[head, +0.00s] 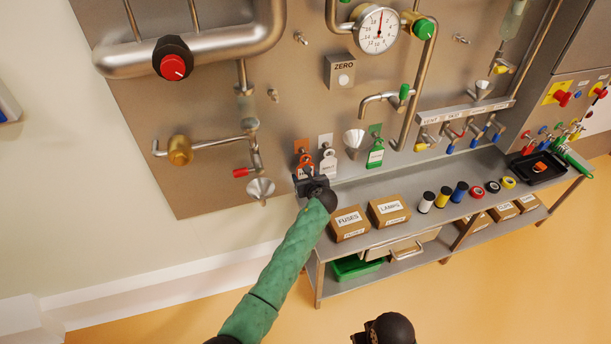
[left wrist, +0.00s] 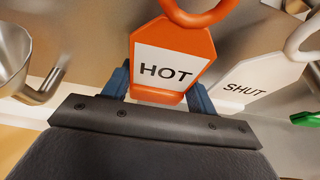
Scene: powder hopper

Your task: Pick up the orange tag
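The orange tag (head: 303,159) hangs on the metal panel at its lower middle. In the left wrist view the orange tag (left wrist: 170,58) bears a white label reading HOT, with an orange ring at its top. My left gripper (head: 308,180) is just below it. In the left wrist view the blue fingers of my left gripper (left wrist: 158,92) stand apart, one at each side of the tag's lower end. I cannot tell whether they touch it. My right gripper (head: 372,335) is partly in view at the bottom edge, its fingers not clear.
A white SHUT tag (left wrist: 248,82) hangs close on the right, with a green tag (head: 376,153) beyond it. Below is a metal shelf with a FUSES box (head: 349,222) and LAMPS box (head: 389,209).

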